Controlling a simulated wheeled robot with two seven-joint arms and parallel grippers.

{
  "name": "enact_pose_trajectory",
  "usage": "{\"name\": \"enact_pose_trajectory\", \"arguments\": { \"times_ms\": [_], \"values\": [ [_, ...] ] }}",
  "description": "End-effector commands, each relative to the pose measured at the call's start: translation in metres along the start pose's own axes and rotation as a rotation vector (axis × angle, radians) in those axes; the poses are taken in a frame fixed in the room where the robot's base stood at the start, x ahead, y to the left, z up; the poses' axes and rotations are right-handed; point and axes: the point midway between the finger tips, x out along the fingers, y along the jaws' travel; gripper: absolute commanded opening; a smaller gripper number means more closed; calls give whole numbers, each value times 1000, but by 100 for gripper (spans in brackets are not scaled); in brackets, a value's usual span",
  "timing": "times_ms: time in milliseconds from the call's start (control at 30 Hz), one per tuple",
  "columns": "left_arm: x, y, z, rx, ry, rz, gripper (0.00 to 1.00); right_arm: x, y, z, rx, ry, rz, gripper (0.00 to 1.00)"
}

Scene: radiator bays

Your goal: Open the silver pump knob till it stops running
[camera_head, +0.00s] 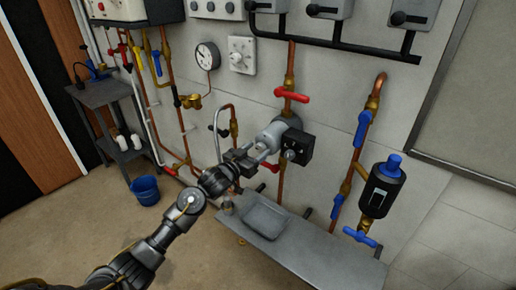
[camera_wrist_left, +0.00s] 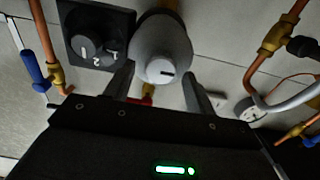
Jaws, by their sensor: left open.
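The silver pump (camera_head: 271,135) has a rounded silver body on a vertical copper pipe. A black box (camera_head: 298,146) at its right carries a grey knob (camera_head: 290,155). In the left wrist view the grey knob (camera_wrist_left: 92,47), marked with numerals, is on the black box (camera_wrist_left: 119,22), left of the silver pump body (camera_wrist_left: 160,48). The body's round end has a dark slot. My left gripper (camera_head: 264,154) is open in front of the body. In the wrist view its fingertips (camera_wrist_left: 160,82) are apart on either side of the body's near edge; contact cannot be told. My right gripper is not in view.
A red valve handle (camera_head: 291,96) is above the pump. A black pump with a blue top (camera_head: 383,187) and blue valves stand to the right. A grey tray (camera_head: 265,217) lies on the low bench (camera_head: 315,246). A blue bucket (camera_head: 145,190) is on the floor at left.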

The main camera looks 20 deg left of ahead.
Motion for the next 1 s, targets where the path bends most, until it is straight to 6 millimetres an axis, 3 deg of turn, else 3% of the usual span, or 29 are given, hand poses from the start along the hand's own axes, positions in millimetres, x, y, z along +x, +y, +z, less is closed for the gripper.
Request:
{"name": "enact_pose_trajectory", "arguments": {
  "times_ms": [133, 433, 767, 1000],
  "values": [
    [11, 0, 0, 0, -1, 0, 55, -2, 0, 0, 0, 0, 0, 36],
    [13, 0, 1, 0, -1, 0, 55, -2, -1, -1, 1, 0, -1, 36],
    [12, 0, 1, 0, -1, 0, 13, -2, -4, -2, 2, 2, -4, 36],
    [12, 0, 1, 19, -1, 0, 12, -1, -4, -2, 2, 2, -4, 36]
  ]
}}
